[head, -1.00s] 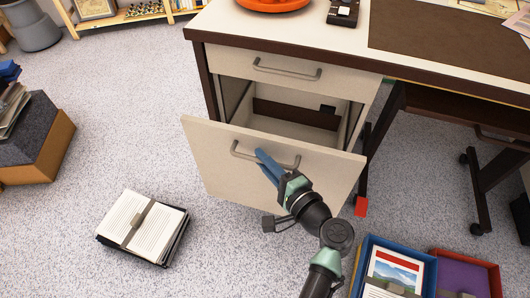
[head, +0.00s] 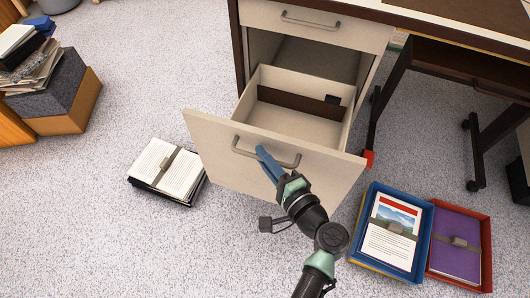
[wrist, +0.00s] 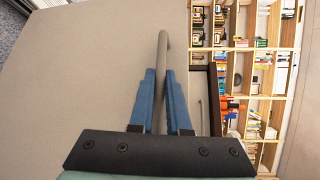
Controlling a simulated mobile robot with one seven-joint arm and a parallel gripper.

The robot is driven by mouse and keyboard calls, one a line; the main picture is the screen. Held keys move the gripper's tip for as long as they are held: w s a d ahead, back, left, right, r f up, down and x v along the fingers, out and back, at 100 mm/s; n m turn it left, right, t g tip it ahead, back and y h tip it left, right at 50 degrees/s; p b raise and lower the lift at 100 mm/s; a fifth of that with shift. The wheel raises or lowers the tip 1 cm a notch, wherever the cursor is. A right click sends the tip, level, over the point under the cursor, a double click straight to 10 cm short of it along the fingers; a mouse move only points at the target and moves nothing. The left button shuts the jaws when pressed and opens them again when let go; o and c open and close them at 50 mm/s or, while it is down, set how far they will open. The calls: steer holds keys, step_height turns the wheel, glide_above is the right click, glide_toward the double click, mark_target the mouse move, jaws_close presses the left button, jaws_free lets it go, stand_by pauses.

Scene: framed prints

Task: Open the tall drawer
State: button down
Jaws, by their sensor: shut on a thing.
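The tall drawer (head: 225,160) is the lower, cream-fronted one in the desk pedestal. It is pulled well out, and its open top shows a dark divider and a small dark piece inside. Its grey bar handle (head: 240,150) runs across the upper part of the front. My gripper (head: 265,160) has blue fingers and is shut on that handle, near its middle. In the wrist view the handle (wrist: 162,50) passes between the blue fingers (wrist: 160,95), with the drawer front (wrist: 80,80) behind. The fingers hide the gripped part of the handle.
The shallow upper drawer (head: 350,30) is shut. A strapped paper stack (head: 165,172) lies on the floor at left. A blue tray (head: 425,225) and a red tray (head: 487,235) lie at right. Carpet between is clear.

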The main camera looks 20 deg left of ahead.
steer(key=c, duration=0.9)
jaws_free()
steer(key=p+v, duration=0.3)
steer(key=v, duration=1)
steer(key=shift+r, duration=0.1)
